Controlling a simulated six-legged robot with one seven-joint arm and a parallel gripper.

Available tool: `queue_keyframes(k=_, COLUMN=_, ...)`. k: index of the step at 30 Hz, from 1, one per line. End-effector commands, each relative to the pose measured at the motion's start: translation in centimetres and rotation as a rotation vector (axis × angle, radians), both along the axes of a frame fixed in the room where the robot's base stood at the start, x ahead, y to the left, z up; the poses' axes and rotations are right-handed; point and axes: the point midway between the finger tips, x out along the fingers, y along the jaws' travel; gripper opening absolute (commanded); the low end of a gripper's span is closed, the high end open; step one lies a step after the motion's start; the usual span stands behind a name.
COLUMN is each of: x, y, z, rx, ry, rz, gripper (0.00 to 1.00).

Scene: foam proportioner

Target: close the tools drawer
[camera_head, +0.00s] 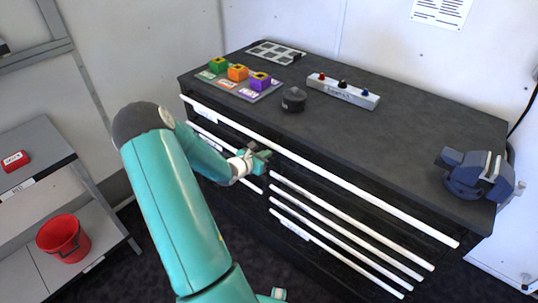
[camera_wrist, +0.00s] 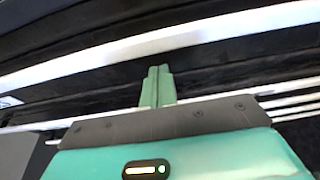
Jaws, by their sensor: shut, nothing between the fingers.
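The black workbench cabinet (camera_head: 390,180) has a wide top drawer with a long white front strip (camera_head: 330,171) and narrower drawers below it with shorter white strips. Labels on the fronts are too small to read, so I cannot tell which one is the tools drawer. My gripper (camera_head: 262,156) is shut and empty at the cabinet's front, just below the top strip and left of the middle. In the wrist view its fingers (camera_wrist: 158,85) are together below a wide white strip (camera_wrist: 160,42). I cannot tell whether they touch a drawer front, or how far any drawer stands out.
On the bench top are coloured blocks (camera_head: 238,72), a dark round object (camera_head: 294,99), a white button bar (camera_head: 343,92) and a blue vise (camera_head: 476,174). A grey shelf (camera_head: 30,150) with a red bucket (camera_head: 63,237) stands at the left. Dark floor lies between them.

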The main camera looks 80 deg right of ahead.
Motion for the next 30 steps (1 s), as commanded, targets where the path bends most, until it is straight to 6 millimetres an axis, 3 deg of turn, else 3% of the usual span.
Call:
queue_keyframes(k=15, x=4.5, y=7.4, z=2.7, rx=0.001, ry=-0.002, rz=0.002, gripper=0.0)
queue_keyframes(k=30, x=5.2, y=8.7, z=3.3, rx=-0.003, ry=-0.023, rz=-0.007, gripper=0.0)
